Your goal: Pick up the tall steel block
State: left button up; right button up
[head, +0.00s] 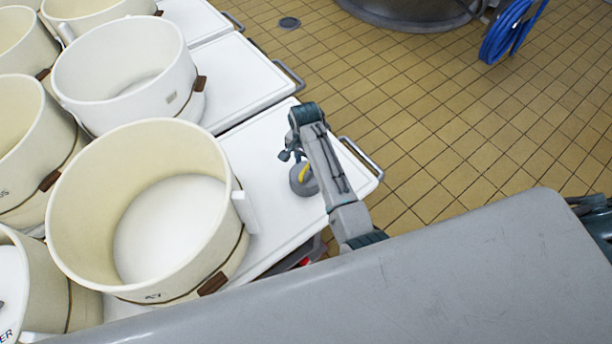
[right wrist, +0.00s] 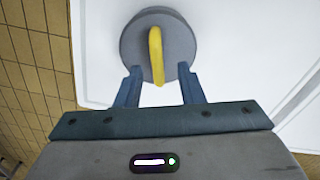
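A grey, round steel block (head: 300,186) with a yellow handle on top stands on the white lid or tray top, right of the big cream vat. It also shows in the right wrist view (right wrist: 135,42), seen from above, so its height is hard to judge. My right gripper (head: 291,156) is beside and above the block, with its arm partly covering it. In the right wrist view the right gripper (right wrist: 159,68) is open, its two fingers apart on either side of the yellow handle's near end. Nothing is gripped. My left gripper is not in view.
Large cream vats (head: 150,215) crowd the left side, close to the arm. The white surface (head: 262,150) has a metal bar handle (head: 360,157) on its right edge. A blue hose (head: 508,30) hangs at the upper right. The tiled floor (head: 440,130) is open.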

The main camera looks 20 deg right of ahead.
aim_at(306, 167)
jog(key=shift+s+d+f, duration=0.1)
jog(key=shift+s+f, duration=0.05)
jog(key=shift+f, duration=1.75)
grip_shut()
jog(key=shift+r, duration=0.1)
